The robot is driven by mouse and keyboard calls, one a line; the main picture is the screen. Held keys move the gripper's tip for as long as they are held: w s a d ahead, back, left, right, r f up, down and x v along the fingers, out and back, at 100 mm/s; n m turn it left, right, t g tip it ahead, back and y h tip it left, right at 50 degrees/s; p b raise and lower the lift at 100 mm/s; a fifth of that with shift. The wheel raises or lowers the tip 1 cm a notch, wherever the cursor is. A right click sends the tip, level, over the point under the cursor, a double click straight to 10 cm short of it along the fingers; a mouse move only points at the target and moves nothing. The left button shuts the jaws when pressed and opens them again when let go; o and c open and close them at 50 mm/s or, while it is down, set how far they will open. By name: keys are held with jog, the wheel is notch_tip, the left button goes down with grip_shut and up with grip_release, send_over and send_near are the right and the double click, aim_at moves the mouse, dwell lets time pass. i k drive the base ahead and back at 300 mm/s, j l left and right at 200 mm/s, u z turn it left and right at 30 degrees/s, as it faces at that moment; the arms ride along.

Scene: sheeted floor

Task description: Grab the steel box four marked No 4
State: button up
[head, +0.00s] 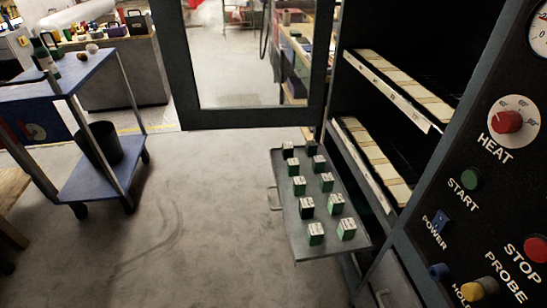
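Several small boxes stand in two rows on a grey metal tray (326,247) that sticks out from the open cabinet. They have pale printed tops and green or dark sides; the nearest are a left one (316,235) and a right one (346,230). Farther back are a darker box (306,208) and a green one (327,183). The print is too small to read, so I cannot tell which box is marked No 4. My gripper is not in view.
The cabinet has shelves with pale slabs (375,165) and a control panel (490,200) at right. Its windowed door (255,118) stands open behind the tray. A blue cart (92,182) with a black bin (101,144) is at left. The floor left of the tray is clear.

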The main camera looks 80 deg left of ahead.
aim_at(288, 149)
jog(key=k+u, duration=0.1)
jog(key=u, duration=1.9)
